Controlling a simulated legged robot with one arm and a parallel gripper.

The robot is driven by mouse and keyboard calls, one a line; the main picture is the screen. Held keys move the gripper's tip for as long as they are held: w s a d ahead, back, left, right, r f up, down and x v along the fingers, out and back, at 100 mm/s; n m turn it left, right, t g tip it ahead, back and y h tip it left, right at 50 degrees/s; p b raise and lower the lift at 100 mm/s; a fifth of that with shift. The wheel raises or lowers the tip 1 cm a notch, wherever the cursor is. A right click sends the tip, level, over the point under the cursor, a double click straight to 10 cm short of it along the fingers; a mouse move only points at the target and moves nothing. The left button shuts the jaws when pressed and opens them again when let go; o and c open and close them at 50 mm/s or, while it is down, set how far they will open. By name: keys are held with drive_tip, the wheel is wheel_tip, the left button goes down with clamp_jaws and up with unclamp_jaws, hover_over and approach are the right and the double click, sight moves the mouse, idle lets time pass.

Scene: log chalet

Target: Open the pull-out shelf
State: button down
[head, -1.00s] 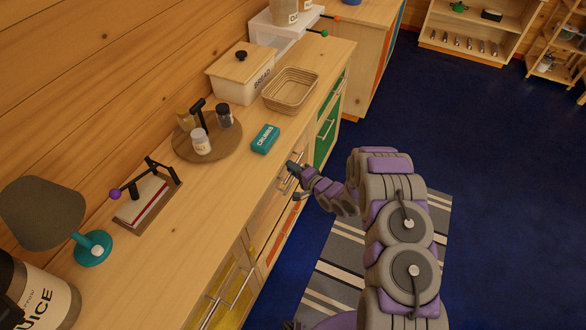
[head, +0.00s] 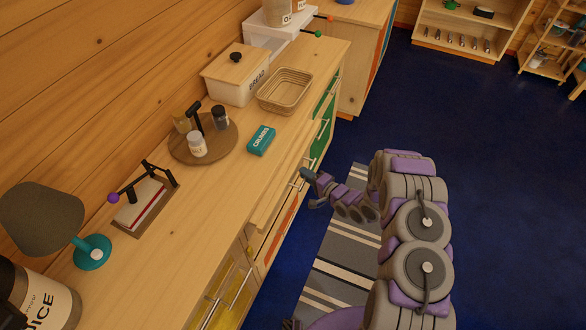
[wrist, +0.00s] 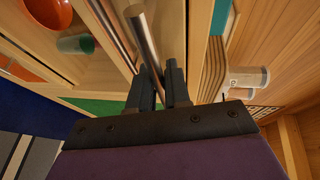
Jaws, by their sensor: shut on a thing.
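The pull-out shelf (head: 284,182) is a pale wooden board under the countertop edge, standing out a little from the cabinet front. My gripper (head: 307,173) is at its front edge, beside the lower counter fronts. In the wrist view my gripper (wrist: 162,85) is shut on a round metal handle bar (wrist: 145,38), which runs between its two dark fingers. A second metal bar (wrist: 112,28) runs alongside it. The fingers hide part of the held bar.
The counter holds a teal box (head: 261,140), a round tray (head: 222,150) with jars, a basket (head: 306,92), a bread box (head: 226,90) and a lamp (head: 92,252). Yellow-fronted (head: 238,290) and green-fronted (head: 325,128) units flank the shelf. Blue floor (head: 480,210) is open to the right.

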drive_tip(key=s+d, duration=0.4)
drive_tip(key=d, duration=0.7)
drive_tip(key=s+d, duration=0.4)
drive_tip(key=d, duration=0.8)
drive_tip(key=shift+s+f+b, duration=0.15)
drive_tip(key=shift+s+b, duration=0.1)
drive_tip(key=shift+b, duration=0.1)
drive_tip(key=c, duration=1.2)
unclamp_jaws()
drive_tip(key=shift+w, duration=0.1)
drive_tip(key=shift+o, duration=0.2)
drive_tip(key=p+v, duration=0.2)
drive_tip(key=v, duration=1.5)
drive_tip(key=shift+d, duration=0.2)
